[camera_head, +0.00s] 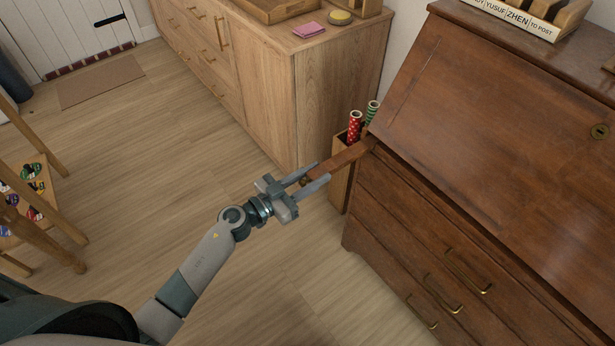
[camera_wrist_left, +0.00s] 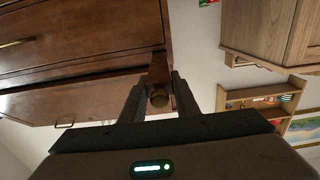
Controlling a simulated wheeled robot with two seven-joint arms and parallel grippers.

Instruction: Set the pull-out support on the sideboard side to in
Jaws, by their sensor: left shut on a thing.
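The pull-out support (camera_head: 343,161) is a brown wooden bar that sticks out from the dark bureau (camera_head: 480,110) on the side facing the light wood sideboard (camera_head: 325,95). My left gripper (camera_head: 309,180) has its two fingers on either side of the bar's outer end and is shut on it. The bureau's sloping front is closed. My right gripper is in neither view.
A tall wooden bin with red (camera_head: 354,127) and green (camera_head: 372,112) rolls stands between bureau and sideboard, close behind the support. The bureau drawers with brass handles (camera_head: 442,294) are closed.

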